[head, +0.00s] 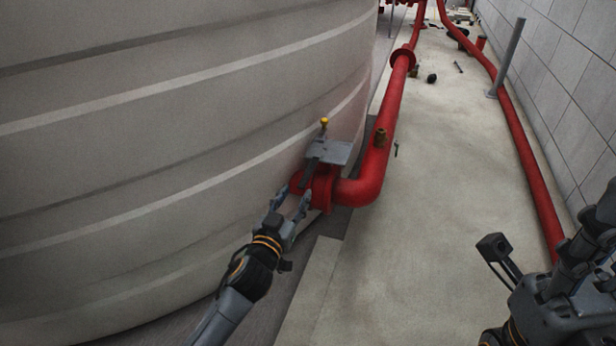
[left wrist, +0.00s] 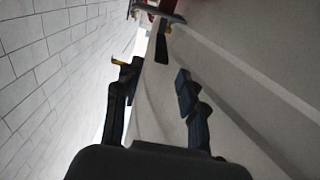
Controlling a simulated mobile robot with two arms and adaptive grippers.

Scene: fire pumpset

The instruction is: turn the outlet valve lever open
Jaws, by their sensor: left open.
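The outlet valve (head: 325,185) is red and sits where the red pipe meets the big tank. A dark lever (head: 311,168) and a flat grey plate (head: 338,151) are on top of it, with a small yellow knob (head: 324,121) above. My left gripper (head: 297,190) is open at the near left side of the valve, close to the lever. In the left wrist view its two fingers (left wrist: 155,88) are apart with nothing gripped. A dark bar, seemingly the lever (left wrist: 162,47), shows ahead between them. Contact cannot be told. My right arm is at the lower right; its jaws are unclear.
The pale tank (head: 180,130) fills the left side, close to my left arm. Another red pipe (head: 520,140) follows the block wall. The concrete floor between them is mostly clear.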

